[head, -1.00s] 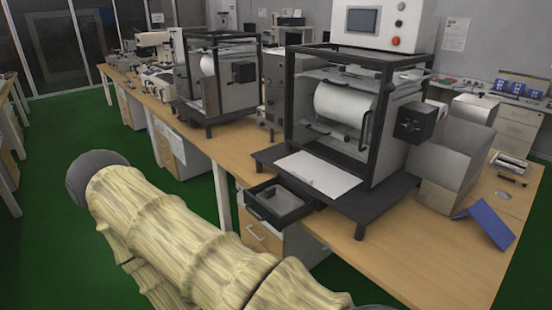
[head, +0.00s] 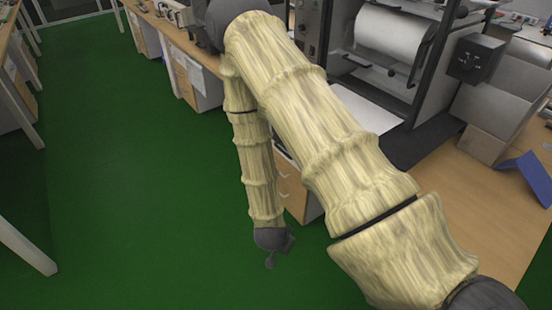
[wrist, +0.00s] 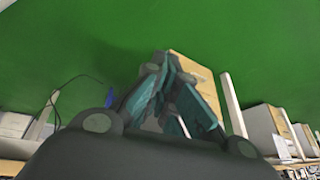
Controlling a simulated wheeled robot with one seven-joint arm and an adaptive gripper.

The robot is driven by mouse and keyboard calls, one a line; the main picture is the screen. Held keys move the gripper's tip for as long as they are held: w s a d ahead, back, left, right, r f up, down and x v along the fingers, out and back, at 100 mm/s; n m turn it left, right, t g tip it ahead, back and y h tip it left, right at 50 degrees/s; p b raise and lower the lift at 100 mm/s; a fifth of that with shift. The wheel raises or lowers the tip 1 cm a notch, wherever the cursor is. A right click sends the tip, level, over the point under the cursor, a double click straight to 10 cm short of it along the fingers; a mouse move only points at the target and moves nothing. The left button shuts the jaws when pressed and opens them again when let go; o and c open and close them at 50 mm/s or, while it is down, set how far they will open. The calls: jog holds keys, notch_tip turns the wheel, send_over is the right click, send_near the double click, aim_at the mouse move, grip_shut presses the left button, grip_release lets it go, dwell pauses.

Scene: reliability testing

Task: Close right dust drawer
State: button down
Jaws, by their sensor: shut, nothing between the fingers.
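The test machine with the white paper roll (head: 398,37) stands on the wooden bench at the right. Its dark base (head: 405,147) is partly covered by my arm. The dust drawer is hidden behind my arm in the head view, and I cannot make it out in the wrist view. My gripper (head: 270,262) hangs low over the green floor, left of the bench and apart from it. In the wrist view my gripper's fingers (wrist: 167,68) are together and hold nothing.
The wooden-fronted cabinet (head: 290,187) under the bench is just right of my forearm. A blue folded piece (head: 527,178) lies on the bench at the right. The green floor (head: 130,210) at left is clear. Another bench (head: 22,245) borders the left edge.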

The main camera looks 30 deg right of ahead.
jog(key=w+d+r+m+h+b, duration=0.25)
jog(key=w+r+m, duration=0.4)
jog(key=m, duration=0.35)
jog(key=w+d+r+m+h+b, duration=0.1)
jog(key=w+d+r+m, duration=0.2)
jog(key=w+r+m, duration=0.55)
jog(key=w+a+r+m+g+y+b, duration=0.1)
jog(key=w+a+r+m, duration=0.3)
jog(key=m, duration=0.6)
jog(key=w+a+r+m+g+y+b, duration=0.1)
jog(key=w+r+m+y, duration=0.1)
jog(key=r+m, duration=0.7)
jog(key=d+f+m+p, duration=0.1)
jog(key=d+f, duration=0.7)
jog(key=f, duration=0.2)
jog(key=shift+w+d+f, duration=0.15)
jog(key=shift+d+f, duration=0.05)
jog(key=shift+d, duration=0.15)
jog(key=shift+m+h, duration=0.25)
